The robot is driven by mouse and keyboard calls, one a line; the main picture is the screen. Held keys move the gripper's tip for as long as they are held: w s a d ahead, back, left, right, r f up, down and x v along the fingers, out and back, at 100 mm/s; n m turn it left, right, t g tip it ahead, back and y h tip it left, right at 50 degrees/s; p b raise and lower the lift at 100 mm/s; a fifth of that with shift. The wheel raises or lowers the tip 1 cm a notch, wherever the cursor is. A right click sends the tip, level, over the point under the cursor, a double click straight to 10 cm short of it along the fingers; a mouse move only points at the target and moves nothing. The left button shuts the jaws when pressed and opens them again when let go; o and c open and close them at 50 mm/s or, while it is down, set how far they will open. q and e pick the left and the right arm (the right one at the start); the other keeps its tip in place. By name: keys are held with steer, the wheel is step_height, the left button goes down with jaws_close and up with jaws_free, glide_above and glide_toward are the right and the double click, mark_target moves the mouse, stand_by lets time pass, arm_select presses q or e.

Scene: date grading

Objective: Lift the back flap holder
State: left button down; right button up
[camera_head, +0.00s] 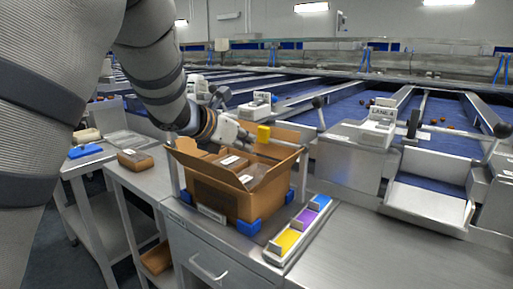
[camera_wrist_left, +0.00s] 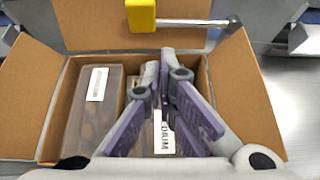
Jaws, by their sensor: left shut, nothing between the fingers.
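The back flap holder shows as a yellow block (camera_head: 263,133) at the back of an open cardboard box (camera_head: 215,198). In the left wrist view the yellow block (camera_wrist_left: 141,15) sits at the top, in front of the back flap (camera_wrist_left: 90,28), with a metal rod running right from it. My left gripper (camera_head: 247,139) is over the box, just left of the holder. In the left wrist view its fingertips (camera_wrist_left: 165,62) are together and empty, apart from the holder. Clear-lidded packs (camera_wrist_left: 92,110) lie in the box, partly hidden by the fingers. My right gripper is not in view.
Blue corner blocks (camera_head: 248,226) hold the box on a metal bench. A tray with yellow, purple and blue sections (camera_head: 305,217) lies to its right. A brown pack (camera_head: 135,160) sits on the left table. Conveyor lanes and a lever (camera_head: 319,110) stand behind.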

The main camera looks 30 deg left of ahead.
mark_target(270, 153)
arm_select(q)
steer(key=x, duration=0.4)
steer(key=b+x, duration=0.1)
steer(key=x, duration=0.3)
steer(key=shift+f, duration=0.35)
steer(key=shift+w, duration=0.35)
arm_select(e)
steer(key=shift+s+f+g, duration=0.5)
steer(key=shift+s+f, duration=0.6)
